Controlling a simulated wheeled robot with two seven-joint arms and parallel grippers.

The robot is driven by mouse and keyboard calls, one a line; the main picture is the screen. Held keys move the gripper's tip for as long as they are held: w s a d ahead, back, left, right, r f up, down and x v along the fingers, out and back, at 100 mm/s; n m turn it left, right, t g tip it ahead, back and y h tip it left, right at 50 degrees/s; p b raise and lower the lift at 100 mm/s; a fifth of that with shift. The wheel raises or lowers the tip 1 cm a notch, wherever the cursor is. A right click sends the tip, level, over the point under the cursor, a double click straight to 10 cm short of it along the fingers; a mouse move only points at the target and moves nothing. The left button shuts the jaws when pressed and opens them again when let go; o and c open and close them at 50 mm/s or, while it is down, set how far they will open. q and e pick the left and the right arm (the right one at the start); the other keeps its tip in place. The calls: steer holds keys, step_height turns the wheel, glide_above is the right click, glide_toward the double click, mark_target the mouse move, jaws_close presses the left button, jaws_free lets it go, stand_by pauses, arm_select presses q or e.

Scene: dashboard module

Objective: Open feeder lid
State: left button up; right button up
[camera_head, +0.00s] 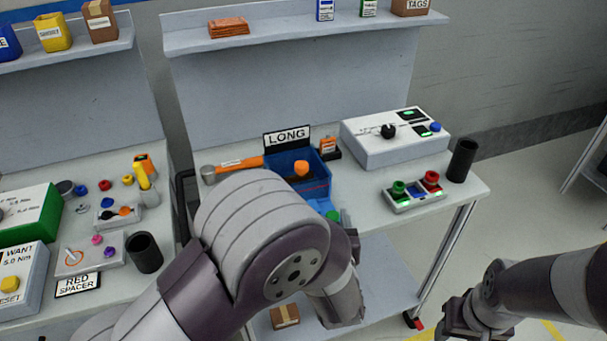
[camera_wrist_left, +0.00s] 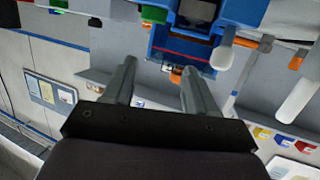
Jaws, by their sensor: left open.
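The blue feeder (camera_head: 318,187) stands on the bench below a LONG sign (camera_head: 287,136), with an orange knob (camera_head: 301,169) showing at its top. My left arm covers its lower front, so I cannot tell how its lid sits. In the left wrist view the blue feeder (camera_wrist_left: 178,42) is at the top, with a red line across it. My left gripper (camera_wrist_left: 159,67) is open and empty, its two fingers pointing toward the feeder. In the head view the left gripper is mostly hidden behind its own arm. My right gripper (camera_head: 463,318) is at the lower right, away from the bench; its jaws are unclear.
A hammer (camera_head: 238,163) lies left of the feeder. Right of it are a white box with buttons (camera_head: 394,139), a panel with green and red buttons (camera_head: 415,192) and a black cup (camera_head: 462,160). A shelf (camera_head: 300,33) runs above. Another cluttered bench is at left.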

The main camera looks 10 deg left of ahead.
mark_target(303, 170)
arm_select(q)
steer(key=a+r+n+t+y, duration=0.1)
steer(key=a+r+t+y, duration=0.1)
steer(key=a+r+y, duration=0.15)
steer(key=p+x, duration=0.1)
steer(key=x, duration=1.1)
steer(key=shift+d+f, duration=0.1)
